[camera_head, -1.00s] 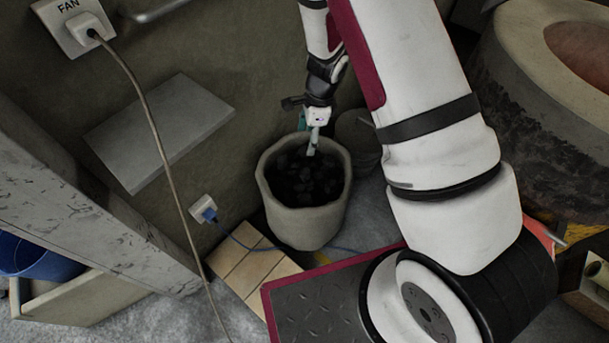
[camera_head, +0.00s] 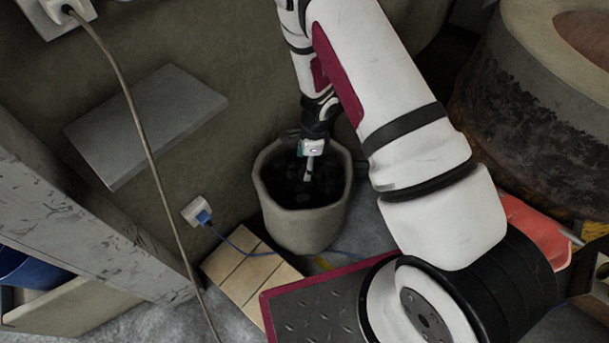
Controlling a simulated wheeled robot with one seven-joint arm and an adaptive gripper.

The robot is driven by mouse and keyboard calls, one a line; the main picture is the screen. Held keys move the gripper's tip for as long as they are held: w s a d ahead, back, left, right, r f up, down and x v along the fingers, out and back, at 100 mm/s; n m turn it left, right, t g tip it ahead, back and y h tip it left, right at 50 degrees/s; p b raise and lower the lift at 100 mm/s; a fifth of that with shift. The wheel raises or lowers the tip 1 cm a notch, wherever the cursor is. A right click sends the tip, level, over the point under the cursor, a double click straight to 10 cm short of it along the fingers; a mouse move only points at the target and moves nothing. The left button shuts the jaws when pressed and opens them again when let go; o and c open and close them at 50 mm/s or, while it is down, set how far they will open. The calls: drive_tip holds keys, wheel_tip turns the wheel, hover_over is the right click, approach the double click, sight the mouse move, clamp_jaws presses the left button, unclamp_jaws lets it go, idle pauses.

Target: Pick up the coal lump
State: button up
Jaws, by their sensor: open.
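Several dark coal lumps (camera_head: 290,192) lie inside a pale, faceted bucket (camera_head: 303,232) on the floor near the wall. No single lump stands out clearly from the dark pile. My gripper (camera_head: 308,177) points down into the bucket's mouth, with its fingertips at or just above the coal. It is open, and I see no lump held in it. The fingertips are small and dark around them, so I cannot tell whether they touch the coal. My wrist hides the back part of the bucket rim.
A grey slab shelf (camera_head: 146,125) juts from the wall at left. A cable (camera_head: 140,135) hangs in front of it, and a blue plug sits in a wall socket (camera_head: 197,212). Wooden planks (camera_head: 250,272) lie before the bucket. A round oven (camera_head: 535,110) stands at right.

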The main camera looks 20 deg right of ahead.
wheel_tip(320, 180, down, 4)
drive_tip(key=shift+s+a+r+b, duration=0.1)
drive_tip(key=shift+a+b, duration=0.05)
drive_tip(key=shift+b, duration=0.65)
drive_tip(key=c, duration=1.2)
drive_tip(key=shift+o, duration=0.2)
drive_tip(key=shift+r, duration=0.1)
wheel_tip(320, 180, up, 10)
drive_tip(key=p, duration=0.4)
